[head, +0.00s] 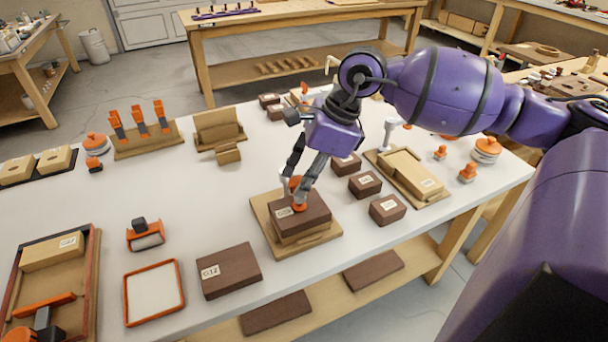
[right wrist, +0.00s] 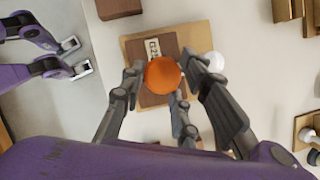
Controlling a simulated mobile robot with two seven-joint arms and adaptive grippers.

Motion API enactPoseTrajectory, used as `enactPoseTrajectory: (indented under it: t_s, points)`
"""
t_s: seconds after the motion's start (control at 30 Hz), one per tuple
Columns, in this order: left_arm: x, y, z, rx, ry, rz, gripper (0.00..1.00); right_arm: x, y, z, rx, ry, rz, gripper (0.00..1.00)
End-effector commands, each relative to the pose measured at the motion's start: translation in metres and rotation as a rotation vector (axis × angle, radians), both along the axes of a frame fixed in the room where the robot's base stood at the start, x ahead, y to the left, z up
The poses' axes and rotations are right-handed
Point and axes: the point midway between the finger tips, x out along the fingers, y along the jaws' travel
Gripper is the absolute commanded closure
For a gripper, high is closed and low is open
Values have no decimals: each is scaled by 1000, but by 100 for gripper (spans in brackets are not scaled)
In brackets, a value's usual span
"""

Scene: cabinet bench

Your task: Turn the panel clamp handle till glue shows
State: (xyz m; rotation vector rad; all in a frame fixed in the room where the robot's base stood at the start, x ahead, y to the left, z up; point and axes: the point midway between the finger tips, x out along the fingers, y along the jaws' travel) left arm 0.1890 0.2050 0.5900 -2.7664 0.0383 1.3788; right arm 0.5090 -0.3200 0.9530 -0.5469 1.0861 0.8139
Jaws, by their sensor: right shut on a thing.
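The panel clamp stands on a tan wooden base (head: 327,240) near the front middle of the bench. A dark brown panel (head: 312,218) with a white label lies on a tan layer there. The clamp's orange handle (head: 298,203) is on top; it also shows as a round orange knob in the right wrist view (right wrist: 163,75). My right gripper (head: 298,190) reaches down from above and is shut on the handle, with fingers around it. The fingers hide part of the handle and clamp. I cannot make out glue at the panel edges. My left gripper is in neither view.
A brown block (head: 229,270) lies left of the base, beside an orange-framed tray (head: 153,292). Small brown blocks (head: 387,209) and another wooden fixture (head: 410,175) stand to the right. An orange-and-black roller (head: 146,236) lies farther left. Bare white bench top surrounds them.

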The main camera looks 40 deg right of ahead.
Motion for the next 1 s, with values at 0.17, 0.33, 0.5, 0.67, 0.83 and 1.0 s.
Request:
enactPoseTrajectory:
  t_s: [0.17, 0.33, 0.5, 0.67, 0.83, 1.0]
  points:
    - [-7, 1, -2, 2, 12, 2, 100, -7, 5, -5, 5, 19, -95, 97]
    - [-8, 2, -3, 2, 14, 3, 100, -7, 5, -6, 5, 19, -161, 97]
    - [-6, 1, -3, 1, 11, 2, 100, -7, 6, -6, 6, 21, -195, 97]
    - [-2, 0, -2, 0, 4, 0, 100, -7, 6, -6, 7, 21, -201, 97]
    - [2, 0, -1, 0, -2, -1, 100, -7, 6, -6, 6, 21, -201, 97]
    - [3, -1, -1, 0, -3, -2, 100, -7, 6, -6, 6, 20, -201, 59]
